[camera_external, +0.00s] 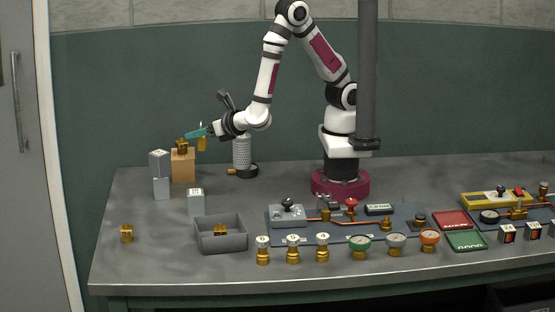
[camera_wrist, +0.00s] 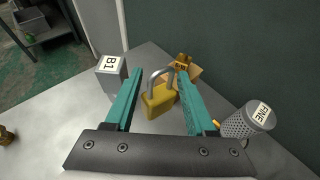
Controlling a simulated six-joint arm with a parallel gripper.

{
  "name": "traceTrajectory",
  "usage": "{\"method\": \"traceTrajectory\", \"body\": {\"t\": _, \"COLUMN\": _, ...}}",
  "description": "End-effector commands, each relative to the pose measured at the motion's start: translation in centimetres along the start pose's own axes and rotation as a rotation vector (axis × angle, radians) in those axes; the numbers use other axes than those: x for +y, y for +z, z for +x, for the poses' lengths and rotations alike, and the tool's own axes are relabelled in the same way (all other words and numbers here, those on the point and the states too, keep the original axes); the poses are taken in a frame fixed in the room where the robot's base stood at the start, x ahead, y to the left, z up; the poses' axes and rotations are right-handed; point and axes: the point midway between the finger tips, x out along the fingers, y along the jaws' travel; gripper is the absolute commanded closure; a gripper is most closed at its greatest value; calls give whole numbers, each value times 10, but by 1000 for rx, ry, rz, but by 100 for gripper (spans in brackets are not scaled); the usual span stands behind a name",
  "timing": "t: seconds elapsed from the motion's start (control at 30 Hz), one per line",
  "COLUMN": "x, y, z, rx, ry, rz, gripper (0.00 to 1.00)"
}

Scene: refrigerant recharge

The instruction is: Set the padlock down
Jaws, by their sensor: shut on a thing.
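The yellow padlock (camera_wrist: 159,100) with its grey shackle is between the teal fingers of my gripper (camera_wrist: 159,76) in the wrist view. My gripper (camera_external: 198,133) is shut on it. In the external view, the padlock (camera_external: 202,143) hangs below the fingers, above the back left of the table. It is upright and appears clear of the tabletop. The fingers hide part of its sides.
A grey bin (camera_external: 221,242) stands in front.

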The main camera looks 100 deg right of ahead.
Motion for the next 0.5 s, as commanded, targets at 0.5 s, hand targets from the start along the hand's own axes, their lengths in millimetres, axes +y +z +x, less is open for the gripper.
{"method": "traceTrajectory", "body": {"t": 0.5, "x": 108, "y": 16, "z": 9, "rx": -1, "ry": 63, "rz": -28, "gripper": 100}}
